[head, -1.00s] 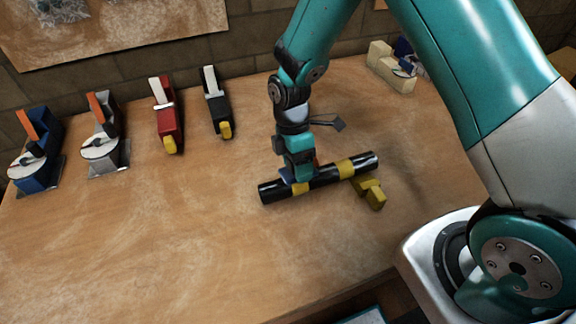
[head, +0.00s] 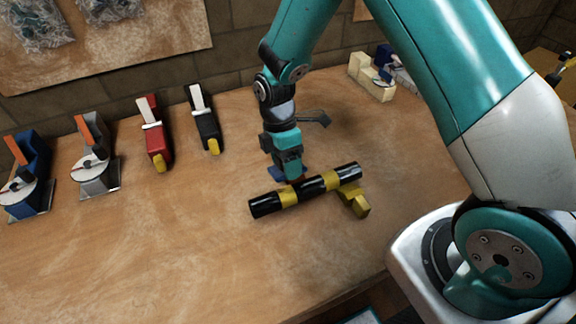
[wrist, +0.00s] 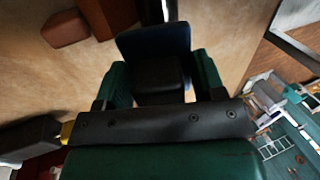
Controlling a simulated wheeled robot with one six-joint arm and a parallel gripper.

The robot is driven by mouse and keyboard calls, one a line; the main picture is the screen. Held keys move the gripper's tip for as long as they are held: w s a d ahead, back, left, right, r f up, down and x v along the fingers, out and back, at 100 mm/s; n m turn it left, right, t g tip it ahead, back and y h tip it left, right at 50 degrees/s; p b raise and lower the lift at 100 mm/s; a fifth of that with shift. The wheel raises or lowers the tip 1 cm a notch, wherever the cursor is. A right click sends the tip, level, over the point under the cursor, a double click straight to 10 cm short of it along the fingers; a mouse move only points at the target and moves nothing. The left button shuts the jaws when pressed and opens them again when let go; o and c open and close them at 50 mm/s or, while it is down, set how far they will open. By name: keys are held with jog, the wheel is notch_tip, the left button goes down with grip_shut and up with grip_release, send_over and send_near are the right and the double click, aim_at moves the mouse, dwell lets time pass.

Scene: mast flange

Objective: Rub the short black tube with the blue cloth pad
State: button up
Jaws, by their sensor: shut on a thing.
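The short black tube (head: 312,187) has yellow bands and lies slanted across the middle of the bench in the head view. A yellow stand (head: 355,201) shows under its right part. My gripper (head: 290,177) points down just behind the tube, left of its middle. It is shut on the blue cloth pad (head: 276,173), whose edges stick out on both sides. In the wrist view the pad (wrist: 152,40) looks dark blue beyond the fingers. I cannot tell whether the pad touches the tube, because the tube hides the pad's lower front.
Cream blocks (head: 370,78) stand at the back right. The bench (head: 150,240) is clear at the front left.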

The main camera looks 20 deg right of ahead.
aim_at(289, 186)
jog(key=shift+v, duration=0.8)
jog(key=shift+p+v, duration=1.45)
jog(key=shift+v, duration=0.1)
jog(key=shift+f, duration=0.1)
jog(key=shift+b+x, duration=2.1)
jog(key=shift+x, duration=1.35)
jog(key=shift+b+x, duration=0.6)
jog(key=shift+x, duration=0.4)
